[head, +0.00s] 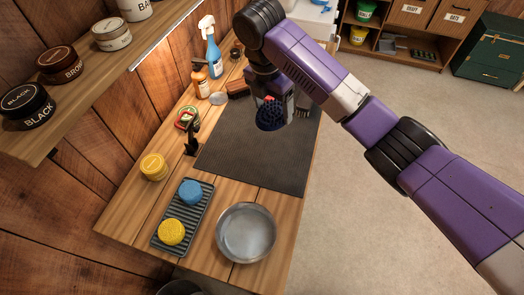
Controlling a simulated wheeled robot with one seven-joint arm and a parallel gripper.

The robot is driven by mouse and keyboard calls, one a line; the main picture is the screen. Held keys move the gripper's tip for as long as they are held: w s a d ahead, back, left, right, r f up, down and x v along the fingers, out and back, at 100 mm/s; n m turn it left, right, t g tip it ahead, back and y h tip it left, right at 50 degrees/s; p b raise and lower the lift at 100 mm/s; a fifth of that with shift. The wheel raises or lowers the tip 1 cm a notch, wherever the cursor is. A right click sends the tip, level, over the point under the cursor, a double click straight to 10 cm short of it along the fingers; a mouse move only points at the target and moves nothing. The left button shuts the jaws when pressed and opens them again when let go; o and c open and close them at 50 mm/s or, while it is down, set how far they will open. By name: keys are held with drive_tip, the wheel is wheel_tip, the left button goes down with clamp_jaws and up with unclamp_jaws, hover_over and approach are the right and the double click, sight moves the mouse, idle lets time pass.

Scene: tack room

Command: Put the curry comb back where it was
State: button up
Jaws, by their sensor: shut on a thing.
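The curry comb (270,116) is dark blue and round, with short teeth showing. My gripper (273,102) is shut on it and holds it over the far part of the dark grey mat (255,155) on the wooden bench. The arm reaches in from the right and hides part of the gripper and the far end of the mat. I cannot tell how high the comb is above the mat. No empty spot is clearly marked as the comb's former place.
A ribbed tray (183,216) holds a blue sponge (190,192) and a yellow sponge (171,232). A shelf (85,95) overhangs left.

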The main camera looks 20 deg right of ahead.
drive_tip(key=b, duration=0.5)
hover_over(272, 156)
drive_tip(key=f, duration=1.4)
drive_tip(key=shift+s+a, duration=0.1)
drive_tip(key=shift+a, duration=0.15)
drive_tip(key=shift+f+p, duration=0.45)
drive_tip(key=shift+f, duration=2.3)
drive_tip(key=shift+f, duration=0.15)
drive_tip(key=o, duration=2)
wheel_tip(272, 156, up, 12)
drive_tip(key=a+p, duration=0.1)
drive_tip(key=a, duration=0.1)
drive_tip(key=shift+s, duration=0.15)
